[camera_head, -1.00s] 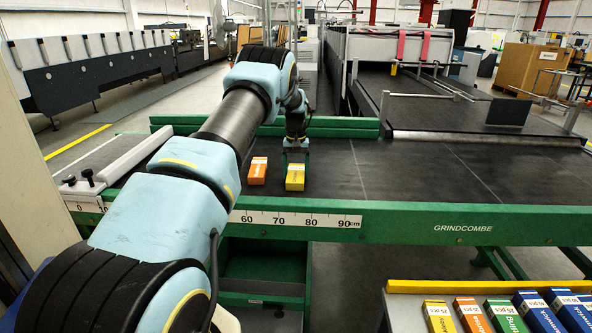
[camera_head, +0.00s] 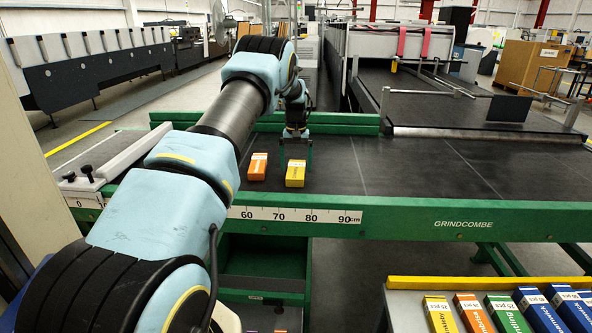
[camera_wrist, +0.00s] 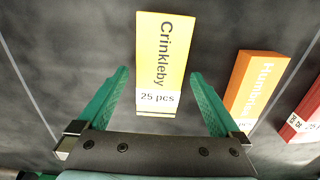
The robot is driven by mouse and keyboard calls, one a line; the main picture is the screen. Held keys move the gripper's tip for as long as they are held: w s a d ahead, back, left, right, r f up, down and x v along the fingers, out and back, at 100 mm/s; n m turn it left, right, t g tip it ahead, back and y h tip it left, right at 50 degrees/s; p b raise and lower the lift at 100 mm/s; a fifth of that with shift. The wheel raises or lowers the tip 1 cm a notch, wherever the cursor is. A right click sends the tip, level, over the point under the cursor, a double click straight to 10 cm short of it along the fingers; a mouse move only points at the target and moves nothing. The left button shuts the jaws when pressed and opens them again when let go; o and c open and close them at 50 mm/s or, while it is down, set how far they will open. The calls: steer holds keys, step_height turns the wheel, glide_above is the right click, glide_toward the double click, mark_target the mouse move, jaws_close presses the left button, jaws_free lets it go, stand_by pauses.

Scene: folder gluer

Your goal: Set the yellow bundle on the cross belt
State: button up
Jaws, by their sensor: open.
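A yellow bundle (camera_head: 295,174) lies flat on the dark cross belt (camera_head: 410,165), close to its green front rail. In the wrist view the yellow bundle (camera_wrist: 162,50) shows the label "Crinkleby 25 pcs". My gripper (camera_head: 296,161) is just above and behind it, open and empty. In the wrist view the two green fingers of my gripper (camera_wrist: 160,76) stand apart, one on each side of the bundle's near end, with gaps between them and it.
An orange bundle (camera_head: 257,167) lies left of the yellow one; a red bundle (camera_wrist: 304,116) shows beyond it in the wrist view. A front tray (camera_head: 470,282) holds several bundles, including another yellow one (camera_head: 440,314). The belt to the right is clear.

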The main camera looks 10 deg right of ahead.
mark_target(296, 169)
step_height(296, 169, up, 9)
steer(key=b, duration=0.3)
steer(key=s+a+r, duration=0.3)
steer(key=s+a, duration=0.2)
steer(key=a, duration=0.3)
steer(key=s+a+f, duration=0.1)
steer(key=s+a, duration=0.4)
steer(key=s, duration=0.5)
steer(key=s+a+f+n+t, duration=0.1)
steer(key=s+a, duration=0.4)
steer(key=s, duration=0.5)
steer(key=s+a+f, duration=0.1)
steer(key=s+a, duration=0.4)
steer(key=s, duration=0.6)
steer(key=shift+a+n+t, duration=0.15)
steer(key=shift+n+t, duration=0.15)
steer(key=shift+n, duration=0.1)
steer(key=shift+f, duration=0.1)
